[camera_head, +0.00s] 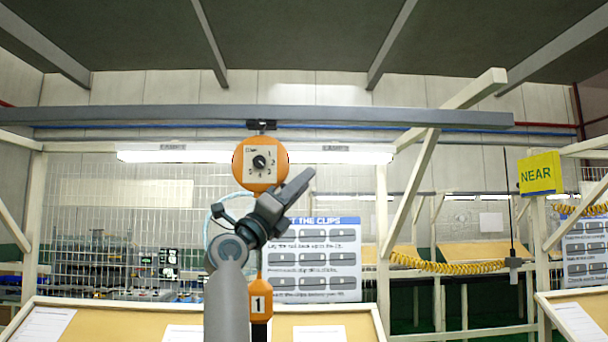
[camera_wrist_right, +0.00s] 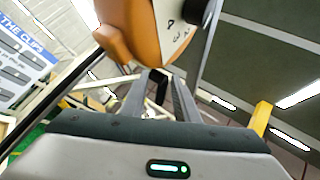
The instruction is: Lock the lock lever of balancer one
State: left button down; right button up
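Balancer one (camera_head: 261,181) hangs from the overhead rail, a round orange body with a pale numbered dial and a black knob (camera_head: 259,162). An orange block marked "1" (camera_head: 258,298) hangs below it. My right gripper (camera_head: 307,178) is raised in front of the balancer, just right of and below the dial. In the right wrist view the balancer's orange body (camera_wrist_right: 120,28) is beyond the fingers (camera_wrist_right: 163,76), which stand apart with nothing between them. A black part (camera_wrist_right: 194,12) shows by the dial there. I cannot make out the lock lever clearly; my arm hides part of the balancer's underside.
The grey rail (camera_head: 400,116) runs across above. An instruction board (camera_head: 345,258) and wire mesh stand behind. Sloped tan desks (camera_head: 110,325) lie below. A yellow "NEAR" sign (camera_head: 540,173) and a coiled yellow hose (camera_head: 440,266) are at the right.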

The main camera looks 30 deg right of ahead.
jog(key=shift+w+d+r, duration=0.1)
jog(key=shift+d+r, duration=0.2)
jog(key=shift+d, duration=0.15)
grip_shut()
jog(key=shift+t, duration=0.3)
jog(key=shift+w+a+r+n+t+h+b, duration=0.1)
jog(key=shift+r+n+t+b, duration=0.05)
jog(key=shift+n+t, duration=0.55)
jog(key=shift+s+a+r+n+t+h+b, duration=0.1)
jog(key=shift+r+n+t+b, duration=0.1)
jog(key=shift+n+t, duration=0.5)
jog(key=shift+w+a+r+n+t+h+b, duration=0.1)
jog(key=shift+r+n+t+b, duration=0.05)
jog(key=shift+n+t, duration=0.5)
